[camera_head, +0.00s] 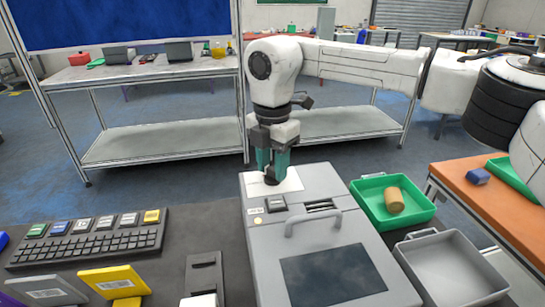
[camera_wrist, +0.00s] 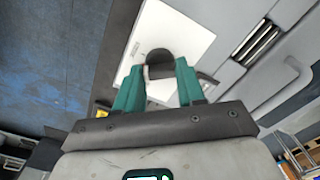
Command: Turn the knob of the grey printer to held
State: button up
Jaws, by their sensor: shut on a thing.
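The grey printer (camera_head: 262,240) stands on the dark counter in the middle of the head view, with a white plate (camera_head: 291,182) at its far left corner. A dark round knob (camera_wrist: 160,61) sits on that plate, between my teal fingertips in the wrist view. In the head view only a little of the knob (camera_head: 271,181) shows under the fingers. My gripper (camera_head: 271,170) points straight down and is shut on the knob; it also shows in the wrist view (camera_wrist: 160,72). Any marks around the knob are too small or hidden to read.
A handle (camera_head: 312,218) and a dark panel (camera_head: 335,275) are on the printer's top. Right of it are a green tray (camera_head: 368,186) with a brown cylinder (camera_head: 394,200) and a grey tray (camera_head: 450,270).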

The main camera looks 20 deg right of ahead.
aim_at(273, 169)
jog(key=n+p, duration=0.2)
jog(key=n, duration=0.3)
jog(key=shift+r+n, duration=0.15)
jog(key=shift+n, duration=0.15)
jog(key=shift+n+p, duration=0.7)
jog(key=shift+n, duration=1.6)
jog(key=o, duration=1)
jog(key=shift+o, duration=0.2)
notch_tip(273, 169, up, 10)
jog(key=shift+r+b, duration=0.25)
jog(key=shift+b, duration=0.15)
jog(key=shift+s, duration=0.1)
